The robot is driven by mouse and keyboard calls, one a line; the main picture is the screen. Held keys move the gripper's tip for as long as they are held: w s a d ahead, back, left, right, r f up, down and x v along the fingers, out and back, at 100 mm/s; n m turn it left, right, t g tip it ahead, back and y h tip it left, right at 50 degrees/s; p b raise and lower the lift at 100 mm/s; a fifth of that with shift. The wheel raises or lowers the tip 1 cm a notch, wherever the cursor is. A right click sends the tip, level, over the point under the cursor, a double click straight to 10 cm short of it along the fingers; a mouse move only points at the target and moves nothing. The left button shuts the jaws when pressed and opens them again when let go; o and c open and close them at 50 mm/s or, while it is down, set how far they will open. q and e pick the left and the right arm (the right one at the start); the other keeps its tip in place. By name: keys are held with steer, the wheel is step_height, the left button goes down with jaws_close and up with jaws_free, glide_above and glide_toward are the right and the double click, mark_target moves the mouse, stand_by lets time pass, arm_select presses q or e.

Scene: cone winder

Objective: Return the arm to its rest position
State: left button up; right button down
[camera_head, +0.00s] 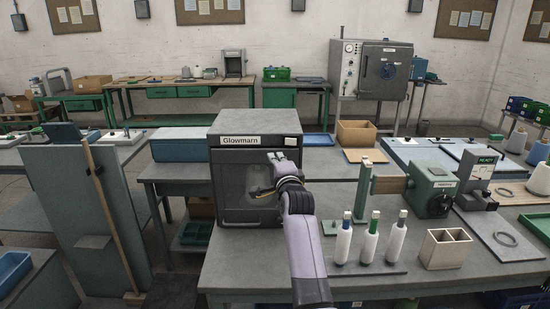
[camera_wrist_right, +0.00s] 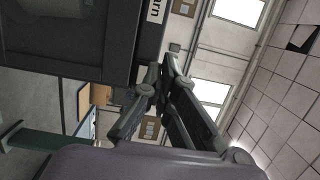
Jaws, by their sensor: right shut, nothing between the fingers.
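My right arm (camera_head: 303,240) rises from the bottom of the head view, bent up in front of a dark grey cabinet labelled "Glowmarn" (camera_head: 225,185). My right gripper (camera_head: 277,157) is at its end, in front of the cabinet's upper face, shut and empty. In the right wrist view the fingers (camera_wrist_right: 161,70) come together beside the cabinet (camera_wrist_right: 60,40), with the ceiling behind them. I cannot tell whether the gripper touches the cabinet. My left gripper is not in view.
Right of my arm, several white bobbins (camera_head: 369,247) stand on a dark base, near an open wooden box (camera_head: 445,250) and a green machine (camera_head: 432,190). A post (camera_head: 363,188) stands behind the bobbins. A tall panel (camera_head: 85,220) with a leaning wooden stick (camera_head: 108,215) is at left.

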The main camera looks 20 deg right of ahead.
steer(key=s+d+f+n+g, duration=0.2)
steer(key=s+f+n+g, duration=0.65)
steer(key=s+f, duration=1.45)
steer(key=s+a+f+n+g+y, duration=0.1)
steer(key=s+f+n+g, duration=0.2)
steer(key=s, duration=0.7)
steer(key=s+a+f+n+g, duration=0.1)
steer(key=s+a+f+n, duration=0.3)
steer(key=s, duration=0.7)
steer(key=s+d+f+n+g+y, duration=0.15)
steer(key=s+n, duration=0.35)
steer(key=s, duration=0.5)
step_height(320, 180, down, 27)
steer(key=s+g, duration=0.2)
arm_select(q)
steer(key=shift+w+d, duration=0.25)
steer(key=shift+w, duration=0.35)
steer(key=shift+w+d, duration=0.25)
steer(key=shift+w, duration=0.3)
arm_select(e)
steer(key=s+d+f+g, duration=0.1)
steer(key=s+d+f, duration=0.1)
steer(key=s+f, duration=1.3)
steer(key=shift+s+d+f+n+h, duration=0.2)
steer(key=shift+s+n+h, duration=0.2)
steer(key=shift+s, duration=0.35)
